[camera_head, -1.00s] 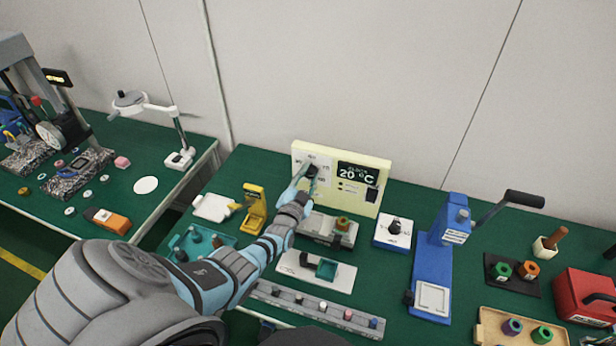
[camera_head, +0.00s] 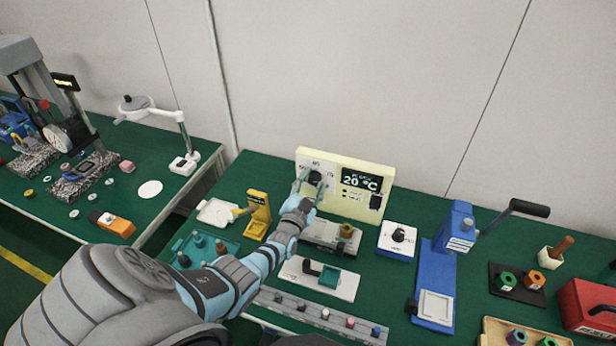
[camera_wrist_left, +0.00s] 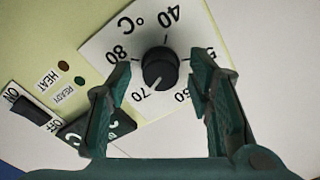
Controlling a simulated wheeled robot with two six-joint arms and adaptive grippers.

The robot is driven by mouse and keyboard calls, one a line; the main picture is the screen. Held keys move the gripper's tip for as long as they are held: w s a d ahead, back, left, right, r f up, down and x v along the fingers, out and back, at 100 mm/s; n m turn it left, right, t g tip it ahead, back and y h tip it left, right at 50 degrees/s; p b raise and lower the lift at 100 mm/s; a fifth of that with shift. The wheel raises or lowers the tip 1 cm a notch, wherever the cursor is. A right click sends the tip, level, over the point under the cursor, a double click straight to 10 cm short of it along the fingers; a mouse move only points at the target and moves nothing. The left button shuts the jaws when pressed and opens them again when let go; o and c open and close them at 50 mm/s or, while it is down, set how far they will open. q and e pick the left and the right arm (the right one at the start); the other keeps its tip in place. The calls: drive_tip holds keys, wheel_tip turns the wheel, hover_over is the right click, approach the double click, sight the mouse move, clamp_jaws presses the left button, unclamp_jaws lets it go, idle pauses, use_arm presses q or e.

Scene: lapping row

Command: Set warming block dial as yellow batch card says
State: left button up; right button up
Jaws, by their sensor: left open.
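The warming block is a cream panel (camera_head: 345,208) against the back wall, with a display reading 20 °C (camera_head: 361,181). Its black dial (camera_head: 315,177) sits on a white scale plate at the panel's left. In the left wrist view the dial (camera_wrist_left: 160,68) is ringed by 40, 50, 60, 70 and 80, seen turned over; its white mark appears to point towards 70. My left gripper (camera_head: 309,188) is open, its fingers on either side of the dial with visible gaps in the wrist view. I cannot make out a yellow batch card. My right gripper is not in view.
A yellow stand (camera_head: 257,212) and a teal tray (camera_head: 230,248) are left of my forearm. A small white dial box (camera_head: 397,240) and blue lever press (camera_head: 436,275) stand to the right. The panel has a black rocker switch (camera_wrist_left: 31,112) and two unlit-looking lamps.

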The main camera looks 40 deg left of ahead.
use_arm(q)
drive_tip(key=v, duration=1.1)
drive_tip(key=shift+s+d, duration=0.2)
drive_tip(key=shift+s, duration=0.1)
